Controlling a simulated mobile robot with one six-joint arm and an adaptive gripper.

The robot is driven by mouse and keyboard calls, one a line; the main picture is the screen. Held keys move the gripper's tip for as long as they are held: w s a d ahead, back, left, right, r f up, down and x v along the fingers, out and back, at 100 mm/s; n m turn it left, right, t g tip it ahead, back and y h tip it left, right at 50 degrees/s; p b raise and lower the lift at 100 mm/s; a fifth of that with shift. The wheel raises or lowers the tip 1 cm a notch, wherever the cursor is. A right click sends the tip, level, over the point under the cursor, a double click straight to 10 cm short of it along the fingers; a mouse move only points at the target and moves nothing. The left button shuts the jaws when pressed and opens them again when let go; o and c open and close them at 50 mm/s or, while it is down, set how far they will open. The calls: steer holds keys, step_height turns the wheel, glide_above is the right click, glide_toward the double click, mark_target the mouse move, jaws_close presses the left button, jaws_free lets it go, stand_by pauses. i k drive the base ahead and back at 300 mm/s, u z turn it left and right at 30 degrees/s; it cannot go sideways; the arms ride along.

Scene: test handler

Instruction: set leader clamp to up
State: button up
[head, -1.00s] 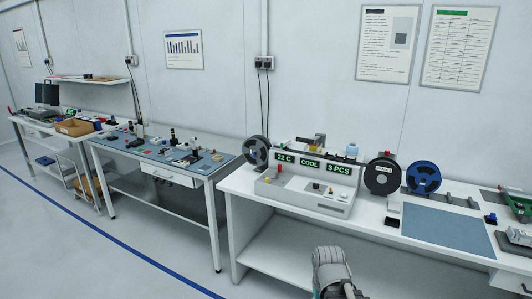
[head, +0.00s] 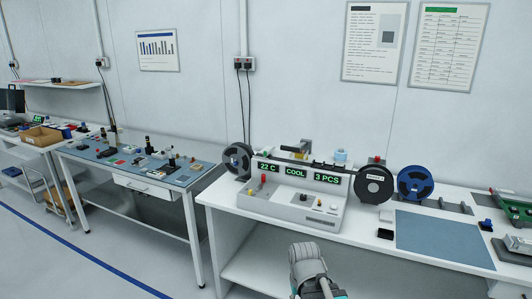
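The test handler (head: 290,207) stands on the white bench at the centre right. It is a light grey machine with green readouts "22 C", "COOL" and "3 PCS". A small red-topped lever (head: 263,181) stands at its left front, and small knobs sit at its right front. Reels flank it: a dark one (head: 235,170) on the left, a black one (head: 362,197) and a blue one (head: 402,193) on the right. I cannot tell which part is the leader clamp or how it is set. Part of my arm shows at the bottom centre, in front of the bench; my gripper is not in view.
The white bench has a blue-grey mat (head: 440,240) right of the handler and a green tray (head: 516,212) at the far right. A second bench with a blue top (head: 90,156) stands to the left, beyond a gap. Open floor lies in front of it.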

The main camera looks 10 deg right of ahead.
mark_target(265, 155)
steer(key=z, duration=0.05)
steer(key=k, duration=0.65)
steer(key=z, duration=0.35)
steer(key=i, duration=1.55)
steer(key=u, duration=0.6)
